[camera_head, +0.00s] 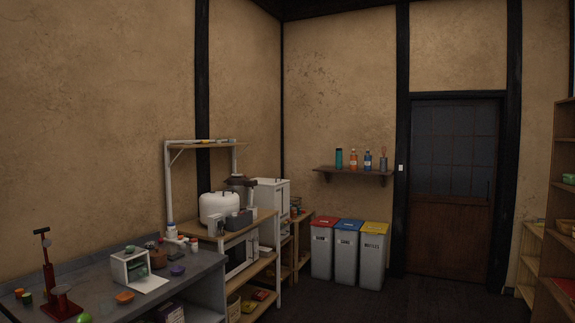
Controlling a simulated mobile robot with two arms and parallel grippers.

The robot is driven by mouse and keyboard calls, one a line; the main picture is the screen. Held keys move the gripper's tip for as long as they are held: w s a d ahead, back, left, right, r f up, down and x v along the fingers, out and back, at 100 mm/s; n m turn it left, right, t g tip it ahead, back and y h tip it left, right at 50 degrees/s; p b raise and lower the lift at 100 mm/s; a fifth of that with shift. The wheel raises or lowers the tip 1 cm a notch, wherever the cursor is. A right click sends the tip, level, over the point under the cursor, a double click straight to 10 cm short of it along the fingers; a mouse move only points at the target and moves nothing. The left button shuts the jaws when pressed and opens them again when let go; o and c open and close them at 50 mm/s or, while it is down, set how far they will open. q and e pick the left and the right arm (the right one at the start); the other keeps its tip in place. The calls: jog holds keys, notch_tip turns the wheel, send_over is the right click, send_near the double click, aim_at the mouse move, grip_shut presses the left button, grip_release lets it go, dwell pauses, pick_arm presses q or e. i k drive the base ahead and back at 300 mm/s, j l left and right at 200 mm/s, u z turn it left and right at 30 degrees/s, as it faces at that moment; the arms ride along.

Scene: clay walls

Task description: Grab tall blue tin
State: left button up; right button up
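A tall teal-blue cylinder (339,159) stands upright at the left end of a dark wall shelf (350,171) on the far wall. It is the thing that looks most like the tall blue tin. An orange bottle (353,161) stands just right of it. A blue bottle (367,162) is further right, and a slim greyish-purple item (383,160) is at the right end. Neither of my grippers is in view.
Red-, blue- and yellow-lidded bins (346,257) stand below the shelf. A cluttered grey counter (190,270) and a wooden rack (262,217) line the left. A dark door (450,185) is right of the shelf. Shelving (563,200) stands far right. The middle floor looks clear.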

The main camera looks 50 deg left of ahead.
aim_at(368, 159)
jog(key=u, duration=1.2)
jog(key=i+u, duration=0.15)
jog(key=i, duration=4.65)
